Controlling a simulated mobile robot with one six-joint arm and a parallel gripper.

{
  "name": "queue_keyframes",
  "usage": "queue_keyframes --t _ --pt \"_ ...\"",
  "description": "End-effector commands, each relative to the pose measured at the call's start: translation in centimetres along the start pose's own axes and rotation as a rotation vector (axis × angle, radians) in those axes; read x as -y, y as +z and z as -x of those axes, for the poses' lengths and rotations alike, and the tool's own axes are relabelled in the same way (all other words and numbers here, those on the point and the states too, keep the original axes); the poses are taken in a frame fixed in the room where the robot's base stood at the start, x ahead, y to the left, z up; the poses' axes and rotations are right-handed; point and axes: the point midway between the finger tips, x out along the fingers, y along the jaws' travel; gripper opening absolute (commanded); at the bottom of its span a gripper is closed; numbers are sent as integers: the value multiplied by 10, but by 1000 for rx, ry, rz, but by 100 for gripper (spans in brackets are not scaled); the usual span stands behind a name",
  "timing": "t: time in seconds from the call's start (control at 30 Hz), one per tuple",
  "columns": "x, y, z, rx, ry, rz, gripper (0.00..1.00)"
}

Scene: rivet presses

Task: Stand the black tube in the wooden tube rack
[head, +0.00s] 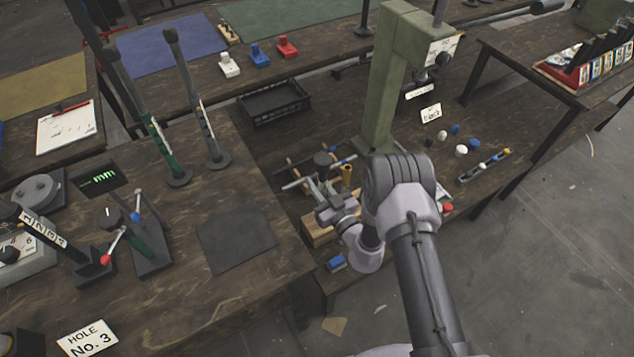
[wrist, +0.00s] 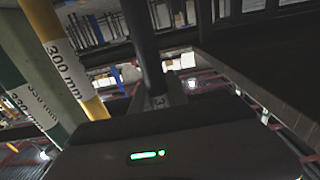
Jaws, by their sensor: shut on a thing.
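My gripper (head: 322,187) is at the front of the middle bench, over a light wooden block that looks like the tube rack (head: 318,235). In the wrist view a black tube (wrist: 142,45) rises from the gripper's edge, and the gripper is shut on it. A pale label shows near its lower end. The tube is hard to make out in the head view. A yellow tube (head: 346,175) stands beside the gripper; in the wrist view it (wrist: 62,60) is labelled 300 mm. A green tube (wrist: 25,105) is left of it there. The black tube's lower end and the rack's holes are hidden.
A tall green press (head: 385,85) stands just behind the arm. A black crate (head: 274,103) is behind. A dark mat (head: 237,240) covers part of the left table.

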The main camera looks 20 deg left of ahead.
Motion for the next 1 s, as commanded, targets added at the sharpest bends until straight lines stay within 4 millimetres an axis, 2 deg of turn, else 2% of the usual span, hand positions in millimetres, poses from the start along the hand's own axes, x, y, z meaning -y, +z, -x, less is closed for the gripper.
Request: queue_keyframes --t 1.0 --pt "0 26 0 0 0 0 0"
